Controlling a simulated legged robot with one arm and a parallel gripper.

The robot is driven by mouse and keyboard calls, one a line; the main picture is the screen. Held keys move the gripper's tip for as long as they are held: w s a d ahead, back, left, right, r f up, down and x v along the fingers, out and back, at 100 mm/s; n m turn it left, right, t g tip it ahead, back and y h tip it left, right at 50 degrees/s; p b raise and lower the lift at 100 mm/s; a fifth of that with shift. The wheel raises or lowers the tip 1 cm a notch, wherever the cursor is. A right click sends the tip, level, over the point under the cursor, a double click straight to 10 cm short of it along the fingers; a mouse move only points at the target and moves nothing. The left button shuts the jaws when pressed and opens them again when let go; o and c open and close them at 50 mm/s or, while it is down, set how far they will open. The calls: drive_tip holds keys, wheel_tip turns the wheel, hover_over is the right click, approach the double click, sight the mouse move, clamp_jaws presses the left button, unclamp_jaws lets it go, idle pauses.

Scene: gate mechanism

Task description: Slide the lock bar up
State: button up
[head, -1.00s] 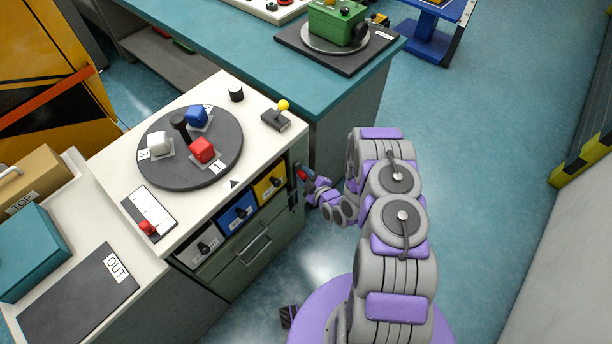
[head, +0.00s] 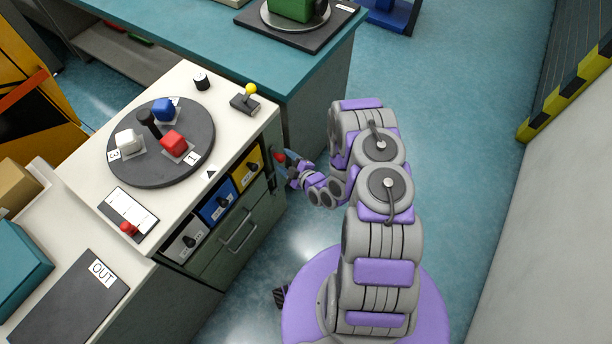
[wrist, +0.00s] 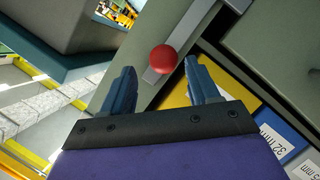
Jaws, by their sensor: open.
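The lock bar (wrist: 185,40) is a grey metal strip on the cabinet's end, beside the yellow drawer, with a round red knob (wrist: 162,58) on it. In the head view the red knob (head: 281,157) shows small at the cabinet's right front corner. My gripper (wrist: 160,78) is open. In the wrist view the knob lies between the lines of its two blue fingers, near and just past the tips. I cannot tell whether either finger touches it. In the head view my gripper (head: 287,162) is right at the knob, and partly hides the bar.
The cabinet front has a yellow drawer (head: 247,166), a blue drawer (head: 217,203) and a white drawer (head: 187,240). On top are a dark turntable (head: 135,170) with coloured blocks and a yellow-knobbed lever (head: 247,98). Open floor (head: 430,130) lies to the right.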

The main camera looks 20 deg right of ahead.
drive_tip(key=v, duration=1.3)
drive_tip(key=shift+s+p, duration=0.25)
drive_tip(key=shift+p, duration=0.2)
